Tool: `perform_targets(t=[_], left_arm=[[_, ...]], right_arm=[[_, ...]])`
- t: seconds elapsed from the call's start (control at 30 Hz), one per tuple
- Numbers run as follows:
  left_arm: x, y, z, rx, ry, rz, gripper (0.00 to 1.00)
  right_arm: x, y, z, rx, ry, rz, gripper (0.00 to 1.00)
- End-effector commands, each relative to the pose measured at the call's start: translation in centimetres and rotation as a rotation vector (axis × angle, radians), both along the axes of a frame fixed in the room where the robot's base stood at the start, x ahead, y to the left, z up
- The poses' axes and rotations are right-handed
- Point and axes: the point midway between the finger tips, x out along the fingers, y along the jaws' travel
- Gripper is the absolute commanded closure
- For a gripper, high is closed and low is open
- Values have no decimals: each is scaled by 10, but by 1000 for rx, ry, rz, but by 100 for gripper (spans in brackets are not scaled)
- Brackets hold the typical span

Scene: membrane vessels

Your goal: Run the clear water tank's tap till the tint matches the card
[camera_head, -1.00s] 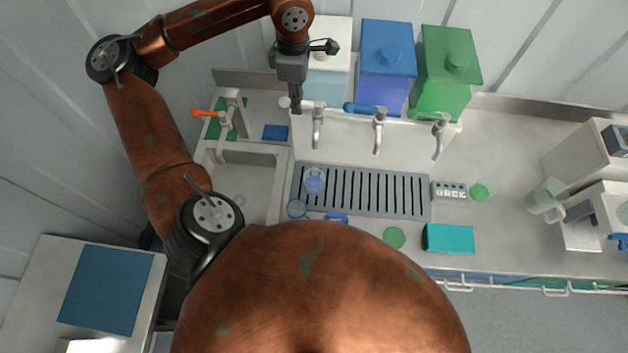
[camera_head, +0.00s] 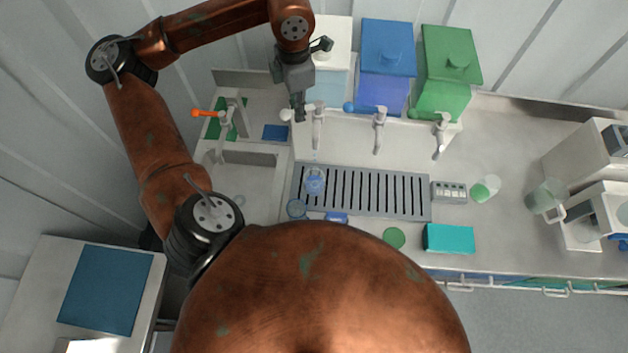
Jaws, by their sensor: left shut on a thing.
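The clear water tank (camera_head: 331,75), pale with a white lid, stands at the back left of the row of tanks. Its grey tap (camera_head: 317,125) points down at the front panel. My left gripper (camera_head: 299,115) is at the left side of this tap, shut on its lever; a white knob (camera_head: 285,115) shows just left of the fingers. A clear vessel with blue liquid (camera_head: 315,183) stands on the slotted drain grate (camera_head: 410,212) below the tap. I cannot make out the tint card for certain. My right gripper is out of view.
A blue tank (camera_head: 386,50) and a green tank (camera_head: 447,60) with their own taps stand right of the clear one. A small grey block (camera_head: 449,191) and a green-tinted vessel (camera_head: 485,188) are right of the grate. A sink (camera_head: 245,185) lies left.

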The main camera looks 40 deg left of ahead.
Motion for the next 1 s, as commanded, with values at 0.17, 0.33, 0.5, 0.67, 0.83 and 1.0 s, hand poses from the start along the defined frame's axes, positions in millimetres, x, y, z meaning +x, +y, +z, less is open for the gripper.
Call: perform_targets(t=[0.17, 0.33, 0.5, 0.67, 0.83, 1.0], left_arm=[[0, 0, 0, -1, 1, 0, 100], [0, 0, 0, 0, 0, -1, 100], [0, 0, 0, 0, 0, -2, 100], [4, 4, -1, -1, 0, -96, 100], [9, 10, -1, 0, 0, -243, 100], [13, 12, 0, -1, -1, -331, 100]], right_arm=[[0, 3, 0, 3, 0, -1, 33], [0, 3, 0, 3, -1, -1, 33], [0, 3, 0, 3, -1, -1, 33], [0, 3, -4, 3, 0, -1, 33], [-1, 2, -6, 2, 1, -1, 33], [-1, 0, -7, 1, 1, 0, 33]])
